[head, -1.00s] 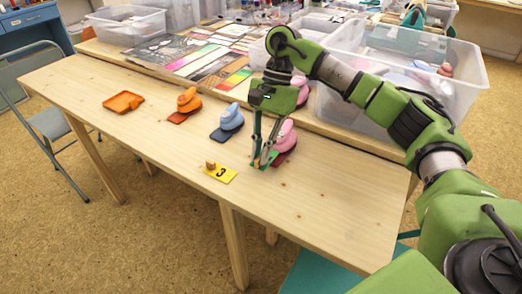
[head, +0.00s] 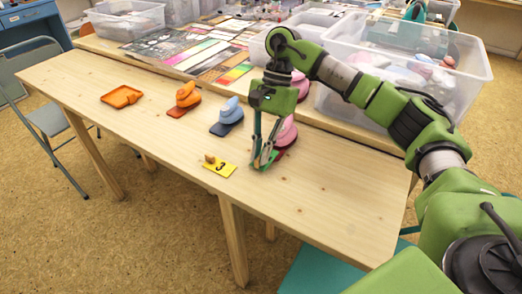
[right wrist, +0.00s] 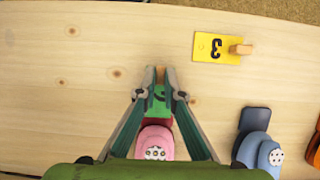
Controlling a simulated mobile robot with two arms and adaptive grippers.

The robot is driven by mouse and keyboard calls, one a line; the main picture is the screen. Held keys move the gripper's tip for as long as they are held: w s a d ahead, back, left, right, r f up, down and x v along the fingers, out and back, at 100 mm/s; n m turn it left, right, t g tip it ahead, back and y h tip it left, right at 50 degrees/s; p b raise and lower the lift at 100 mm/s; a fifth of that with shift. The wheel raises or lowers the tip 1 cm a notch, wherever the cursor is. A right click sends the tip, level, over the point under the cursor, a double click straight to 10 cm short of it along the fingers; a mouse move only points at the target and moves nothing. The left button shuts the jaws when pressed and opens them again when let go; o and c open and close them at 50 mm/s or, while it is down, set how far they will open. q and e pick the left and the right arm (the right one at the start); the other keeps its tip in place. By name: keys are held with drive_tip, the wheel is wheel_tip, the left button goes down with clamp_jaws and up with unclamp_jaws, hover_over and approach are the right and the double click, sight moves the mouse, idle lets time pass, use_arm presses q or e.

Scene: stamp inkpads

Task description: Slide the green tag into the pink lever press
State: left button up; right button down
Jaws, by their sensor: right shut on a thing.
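The pink lever press (head: 285,132) stands on a red base near the right end of the wooden table; it also shows in the right wrist view (right wrist: 155,143). The green tag (right wrist: 155,104) lies between my gripper's fingers, its far edge close to the press. Whether that edge is inside the press is hidden. My right gripper (right wrist: 161,72) is shut on the tag's small wooden knob. In the head view this gripper (head: 262,164) points down at the table just in front of the press and mostly hides the tag. My left gripper is not in view.
A yellow tag marked 3 (head: 219,169) with a wooden knob lies to the left. A blue press (head: 229,115), an orange press (head: 187,94) and an orange tray (head: 121,97) stand farther left. Clear bins stand behind. The table's front right is clear.

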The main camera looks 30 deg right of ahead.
drive_tip(key=shift+d, duration=0.1)
drive_tip(key=shift+w+d, duration=0.15)
drive_tip(key=shift+w, duration=0.05)
drive_tip(key=shift+w+d, duration=0.4)
drive_tip(key=shift+d, duration=0.35)
drive_tip(key=shift+w+d, duration=0.2)
drive_tip(key=shift+d, duration=0.15)
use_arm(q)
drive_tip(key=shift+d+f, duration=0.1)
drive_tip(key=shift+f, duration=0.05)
use_arm(e)
drive_tip(key=shift+w+d, duration=0.2)
drive_tip(key=shift+d, duration=0.1)
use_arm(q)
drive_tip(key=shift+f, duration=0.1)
use_arm(e)
drive_tip(key=c, duration=2.1)
unclamp_jaws()
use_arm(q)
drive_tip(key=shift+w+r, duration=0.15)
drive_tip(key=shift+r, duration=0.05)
